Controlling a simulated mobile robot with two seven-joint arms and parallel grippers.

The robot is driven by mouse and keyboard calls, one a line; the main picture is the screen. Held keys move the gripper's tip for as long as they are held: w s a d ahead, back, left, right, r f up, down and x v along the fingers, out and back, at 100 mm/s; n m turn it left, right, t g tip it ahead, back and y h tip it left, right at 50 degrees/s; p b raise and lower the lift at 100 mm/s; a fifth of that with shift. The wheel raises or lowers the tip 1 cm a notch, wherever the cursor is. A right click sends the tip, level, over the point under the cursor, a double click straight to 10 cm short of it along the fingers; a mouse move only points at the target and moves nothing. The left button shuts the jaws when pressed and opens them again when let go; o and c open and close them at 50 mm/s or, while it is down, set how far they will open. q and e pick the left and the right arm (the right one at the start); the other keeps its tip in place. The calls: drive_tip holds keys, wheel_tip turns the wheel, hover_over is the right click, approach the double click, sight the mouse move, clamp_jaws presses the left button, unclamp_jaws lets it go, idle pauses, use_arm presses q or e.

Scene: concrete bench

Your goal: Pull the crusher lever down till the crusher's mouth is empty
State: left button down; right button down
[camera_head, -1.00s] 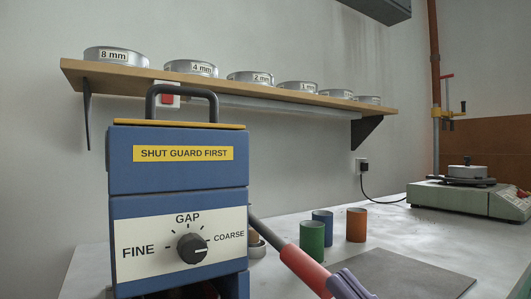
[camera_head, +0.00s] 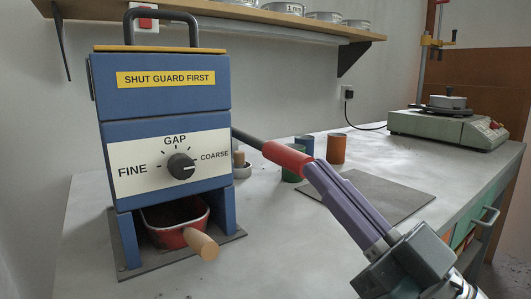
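The blue crusher (camera_head: 165,125) stands on the bench at the left, with a yellow edge and black handle on top. Its mouth is not visible, so I cannot tell what is in it. The crusher lever (camera_head: 285,155) is a dark rod with a red grip, coming out from behind the crusher's right side and sloping gently down to the right. My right gripper (camera_head: 316,172), with purple fingers, is closed around the outer end of the red grip. A red tray (camera_head: 178,237) with a wooden handle sits under the crusher, its inside dark. My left gripper is out of view.
A grey mat (camera_head: 385,200) lies flat to the right. A shelf (camera_head: 230,24) with tins hangs above.

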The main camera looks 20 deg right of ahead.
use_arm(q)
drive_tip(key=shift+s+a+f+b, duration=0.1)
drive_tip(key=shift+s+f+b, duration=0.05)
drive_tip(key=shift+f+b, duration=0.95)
use_arm(e)
drive_tip(key=f+v, duration=0.1)
drive_tip(key=v, duration=0.8)
drive_tip(key=shift+f, duration=0.35)
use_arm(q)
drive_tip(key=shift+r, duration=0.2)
